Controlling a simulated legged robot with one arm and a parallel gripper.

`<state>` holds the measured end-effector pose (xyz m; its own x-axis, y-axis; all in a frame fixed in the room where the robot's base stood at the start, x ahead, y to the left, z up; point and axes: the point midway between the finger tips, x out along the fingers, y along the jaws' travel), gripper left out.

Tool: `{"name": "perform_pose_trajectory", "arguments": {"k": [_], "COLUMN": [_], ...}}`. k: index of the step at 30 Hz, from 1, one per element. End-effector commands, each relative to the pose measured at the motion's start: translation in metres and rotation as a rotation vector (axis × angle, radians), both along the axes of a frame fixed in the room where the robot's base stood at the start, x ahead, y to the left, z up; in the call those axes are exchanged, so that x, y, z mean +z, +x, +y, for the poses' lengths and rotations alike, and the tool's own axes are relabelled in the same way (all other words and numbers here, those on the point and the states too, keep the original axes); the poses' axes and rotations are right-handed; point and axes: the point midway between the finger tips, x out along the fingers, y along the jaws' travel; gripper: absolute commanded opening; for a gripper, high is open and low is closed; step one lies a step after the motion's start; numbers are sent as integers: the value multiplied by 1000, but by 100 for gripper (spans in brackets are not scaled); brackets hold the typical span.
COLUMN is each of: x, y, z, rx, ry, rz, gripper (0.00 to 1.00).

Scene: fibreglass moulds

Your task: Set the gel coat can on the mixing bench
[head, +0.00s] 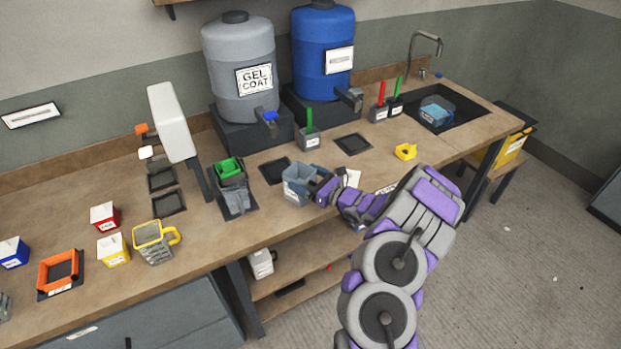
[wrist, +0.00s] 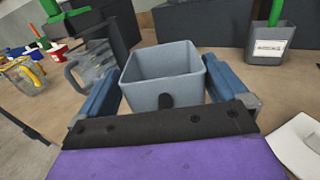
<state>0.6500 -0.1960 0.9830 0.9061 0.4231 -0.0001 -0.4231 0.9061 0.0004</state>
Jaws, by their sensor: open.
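A grey, open-topped square can (head: 299,185) stands upright on the wooden bench (head: 300,222), near its front edge. I take it for the gel coat can, but no label on it is readable. My gripper (head: 316,188) reaches it from the right. In the wrist view the can (wrist: 163,75) is between the two blue fingers, with a finger on each side and a dark tab on its near wall. The gripper is open; whether the fingers touch the can is unclear. The can looks empty in the part I see.
A grey tank labelled GEL COAT (head: 240,75) and a blue tank (head: 322,50) stand behind. A yellow ring-shaped item (head: 405,152) lies to the right.

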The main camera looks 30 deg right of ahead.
Motion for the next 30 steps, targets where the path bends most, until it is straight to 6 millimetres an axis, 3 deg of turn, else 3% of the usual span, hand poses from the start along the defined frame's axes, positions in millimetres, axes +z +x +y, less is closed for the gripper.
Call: {"name": "perform_pose_trajectory", "arguments": {"k": [5,13,18,24,30], "x": [1,-1,-1,0,8], "y": [-18,-69,-93,-106,-105], "z": [-14,-44,-51,-51,-43], "rx": [-4,-8,-3,-1,35], "ry": [6,9,4,1,-11], "rz": [-1,0,0,0,-14], "gripper": [100,100,100,100,100]}}
